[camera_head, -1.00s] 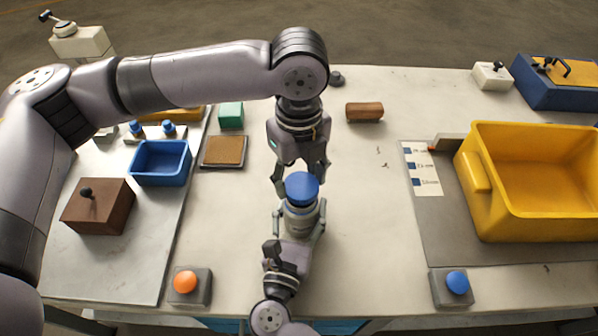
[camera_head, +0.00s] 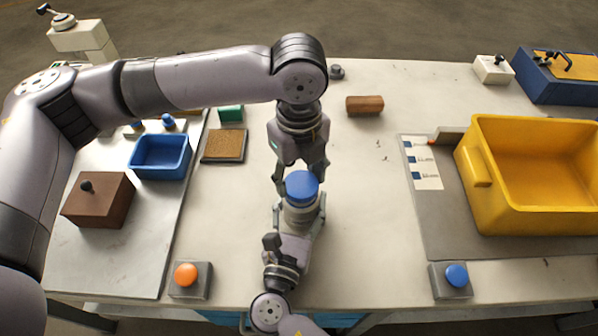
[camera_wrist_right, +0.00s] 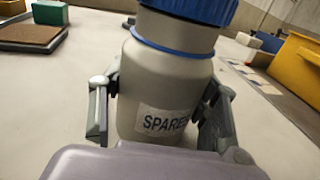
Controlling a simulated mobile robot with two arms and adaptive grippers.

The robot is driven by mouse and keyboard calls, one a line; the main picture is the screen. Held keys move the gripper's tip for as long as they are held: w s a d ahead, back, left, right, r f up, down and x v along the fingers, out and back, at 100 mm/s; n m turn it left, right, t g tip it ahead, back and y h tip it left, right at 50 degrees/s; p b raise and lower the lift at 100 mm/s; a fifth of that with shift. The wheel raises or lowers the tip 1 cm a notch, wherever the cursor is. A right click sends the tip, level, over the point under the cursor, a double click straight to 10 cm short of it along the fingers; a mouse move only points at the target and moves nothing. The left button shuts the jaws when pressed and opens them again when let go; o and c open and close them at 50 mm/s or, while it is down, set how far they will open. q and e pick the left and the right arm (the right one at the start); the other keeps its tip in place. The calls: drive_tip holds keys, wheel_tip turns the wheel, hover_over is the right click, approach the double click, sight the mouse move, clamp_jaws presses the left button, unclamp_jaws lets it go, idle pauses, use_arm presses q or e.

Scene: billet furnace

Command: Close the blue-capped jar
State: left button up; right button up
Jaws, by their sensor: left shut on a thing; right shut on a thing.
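The jar (camera_head: 300,214) stands upright near the middle of the table, a grey body with a blue cap (camera_head: 301,186) on top. In the right wrist view its body (camera_wrist_right: 165,85) has a label reading "SPARE" and a blue ring around the shoulder. The lower part of the blue cap (camera_wrist_right: 195,10) is above, with grey neck between cap and ring. My left gripper (camera_head: 301,179) comes from above and is shut on the cap. My right gripper (camera_head: 299,212) comes from the front and is shut on the jar body; its fingers flank the body in the wrist view (camera_wrist_right: 160,112).
A yellow bin (camera_head: 480,205) stands right. A blue tray (camera_head: 160,176), brown box (camera_head: 97,198) and brown pad (camera_head: 223,146) are left. Orange (camera_head: 186,275) and blue (camera_head: 456,274) buttons sit near the front edge. A brown cylinder (camera_head: 365,104) lies behind. Table around the jar is clear.

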use_arm(q)
drive_tip(key=shift+f, duration=0.5)
drive_tip(key=m, duration=0.4)
drive_tip(key=shift+d+m, duration=0.1)
drive_tip(key=shift+m, duration=0.2)
drive_tip(key=m, duration=0.5)
drive_tip(key=shift+d+m, duration=0.2)
drive_tip(key=shift+m, duration=0.2)
drive_tip(key=m, duration=0.5)
drive_tip(key=shift+d+m, duration=0.15)
drive_tip(key=shift+m, duration=0.25)
drive_tip(key=m, duration=0.6)
drive_tip(key=shift+s+d+f+m, duration=0.1)
drive_tip(key=shift+s+m, duration=0.1)
drive_tip(key=shift+m, duration=0.1)
drive_tip(key=o, duration=0.8)
